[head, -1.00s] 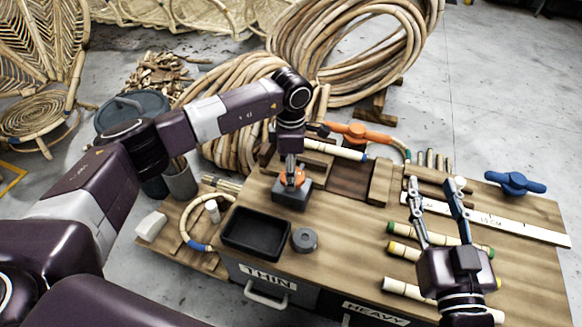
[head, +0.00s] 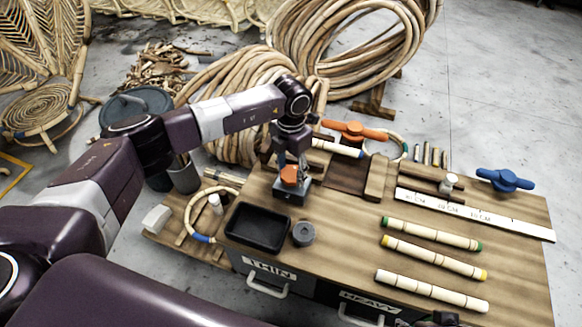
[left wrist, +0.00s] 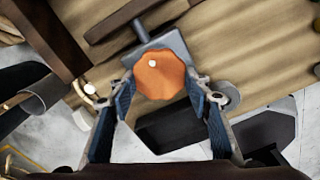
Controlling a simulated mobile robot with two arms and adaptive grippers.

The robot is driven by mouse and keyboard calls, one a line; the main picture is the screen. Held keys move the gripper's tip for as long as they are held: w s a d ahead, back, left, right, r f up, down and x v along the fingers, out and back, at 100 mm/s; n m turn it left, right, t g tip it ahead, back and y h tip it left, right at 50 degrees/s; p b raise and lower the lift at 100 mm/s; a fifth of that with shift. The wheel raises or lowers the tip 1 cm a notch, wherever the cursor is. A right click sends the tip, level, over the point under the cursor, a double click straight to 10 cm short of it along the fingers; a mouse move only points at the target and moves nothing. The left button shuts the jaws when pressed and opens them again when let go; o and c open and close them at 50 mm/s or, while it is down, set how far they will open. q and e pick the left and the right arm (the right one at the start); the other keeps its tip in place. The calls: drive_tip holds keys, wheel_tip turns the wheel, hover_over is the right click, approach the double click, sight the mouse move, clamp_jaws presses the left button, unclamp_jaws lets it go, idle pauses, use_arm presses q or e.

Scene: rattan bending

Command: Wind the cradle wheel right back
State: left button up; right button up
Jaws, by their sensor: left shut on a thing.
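The cradle wheel, an orange scalloped knob (head: 289,178), sits on a grey block (head: 284,197) on the wooden bench. My right gripper is not in view.
A black tray (head: 257,228) and a grey round piece (head: 303,233) lie in front of the block. An orange winged handle (head: 355,131) is behind, a blue one (head: 505,180) at right. Several banded canes (head: 432,233) and a white ruler (head: 475,214) lie on the right.

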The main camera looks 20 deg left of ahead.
sight(291, 174)
use_arm(q)
drive_tip(key=shift+n, duration=0.3)
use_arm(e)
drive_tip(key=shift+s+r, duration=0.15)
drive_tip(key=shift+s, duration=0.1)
use_arm(q)
drive_tip(key=o, duration=1.2)
drive_tip(key=shift+c, duration=0.2)
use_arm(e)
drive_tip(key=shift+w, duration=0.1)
use_arm(q)
wheel_tip(291, 174, up, 12)
